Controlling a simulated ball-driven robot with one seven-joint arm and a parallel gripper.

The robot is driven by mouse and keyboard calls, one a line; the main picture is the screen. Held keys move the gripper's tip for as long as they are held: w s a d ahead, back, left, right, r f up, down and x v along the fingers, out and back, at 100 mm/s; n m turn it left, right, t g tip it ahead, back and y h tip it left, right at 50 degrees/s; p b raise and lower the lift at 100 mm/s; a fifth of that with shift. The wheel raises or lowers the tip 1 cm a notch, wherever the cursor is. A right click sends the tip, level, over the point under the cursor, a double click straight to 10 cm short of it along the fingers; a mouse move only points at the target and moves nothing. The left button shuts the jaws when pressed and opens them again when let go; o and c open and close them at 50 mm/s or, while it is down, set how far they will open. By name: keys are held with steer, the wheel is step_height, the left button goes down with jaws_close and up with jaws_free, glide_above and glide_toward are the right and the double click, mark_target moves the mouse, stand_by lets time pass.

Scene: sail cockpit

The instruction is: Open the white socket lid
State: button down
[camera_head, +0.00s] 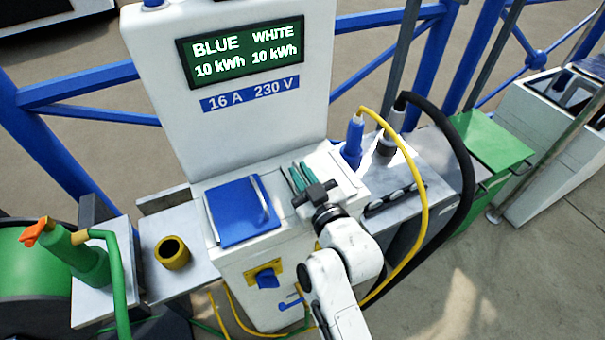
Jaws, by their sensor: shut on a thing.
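The white socket lid (341,173) is on the right half of the pedestal's sloping top, beside the blue lid (236,212). My gripper (299,178) has its green fingers at the left part of the white lid, shut on it. The fingers and the dark gripper body hide the gripped part. I cannot tell whether the lid is raised at all. The blue lid lies flat, with a pale bar handle along its right side.
The pedestal's display panel (247,52) rises behind the lids. Right of them, a blue plug (354,138) and a grey plug (387,143) stand upright with yellow and black cables looping near my arm. A green nozzle (75,255) and brass ring (172,252) are left.

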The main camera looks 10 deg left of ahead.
mark_target(322, 179)
steer(key=shift+w+d+r, duration=0.1)
steer(key=shift+d, duration=0.1)
steer(key=r+m, duration=0.1)
steer(key=d+r+m+p, duration=0.1)
steer(key=w+r+m+p, duration=0.1)
steer(key=shift+d+r+m, duration=0.15)
steer(key=shift+d+m, duration=0.15)
steer(key=d+r+m, duration=0.1)
steer(key=w+d+r+m+p, duration=0.1)
steer(key=m, duration=0.1)
steer(key=shift+w+d+m, duration=0.1)
steer(key=shift+w+m, duration=0.1)
steer(key=shift+m, duration=0.1)
steer(key=d+m, duration=0.1)
steer(key=w+d+r+m+p, duration=0.1)
steer(key=m, duration=0.1)
steer(key=shift+w+d, duration=0.1)
steer(key=shift+w, duration=0.15)
steer(key=shift+w+d+r+m, duration=0.15)
steer(key=shift+w+d+m, duration=0.2)
steer(key=shift+d+m, duration=0.4)
steer(key=shift+a, duration=0.1)
